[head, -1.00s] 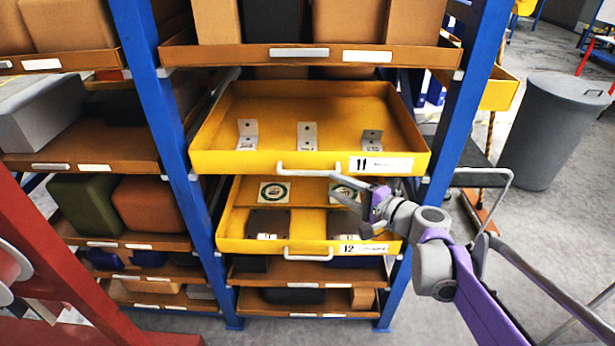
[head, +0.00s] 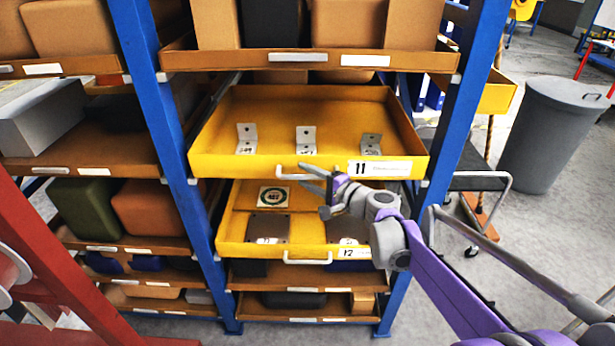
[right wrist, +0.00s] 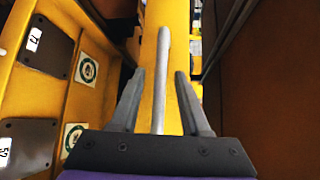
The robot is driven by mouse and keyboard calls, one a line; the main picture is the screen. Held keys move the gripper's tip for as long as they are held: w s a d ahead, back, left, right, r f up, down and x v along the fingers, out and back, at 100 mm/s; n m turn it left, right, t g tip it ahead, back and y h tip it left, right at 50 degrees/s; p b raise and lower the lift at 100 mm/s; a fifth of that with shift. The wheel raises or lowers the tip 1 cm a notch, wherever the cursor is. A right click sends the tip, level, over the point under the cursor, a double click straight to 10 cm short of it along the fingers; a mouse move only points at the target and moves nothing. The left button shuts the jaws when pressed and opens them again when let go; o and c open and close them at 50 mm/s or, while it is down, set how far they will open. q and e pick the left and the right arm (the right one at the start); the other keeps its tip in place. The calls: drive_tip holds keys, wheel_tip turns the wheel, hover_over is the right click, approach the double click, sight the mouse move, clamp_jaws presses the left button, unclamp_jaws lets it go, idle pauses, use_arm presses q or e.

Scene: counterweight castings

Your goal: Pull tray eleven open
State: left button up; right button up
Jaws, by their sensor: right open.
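Tray eleven (head: 225,165) is a yellow tray with a white "11" label (head: 380,168) on its front. It stands out from the blue rack, and three metal brackets (head: 306,140) sit inside. Its pale bar handle (head: 285,176) is on the front, left of the label. My right gripper (head: 312,179) is open at the handle's right part and hides some of it. In the right wrist view, the handle (right wrist: 161,65) runs between the open fingers (right wrist: 156,85), with a gap on each side. My left gripper is not in view.
Below is another yellow tray labelled 12 (head: 232,248), also standing out, with its own handle (head: 307,260) and dark plates. Blue rack posts (head: 455,120) flank both trays. A grey bin (head: 548,135) and a cart (head: 470,181) stand right. A red frame (head: 60,270) is at lower left.

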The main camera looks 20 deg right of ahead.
clamp_jaws()
idle(1.3)
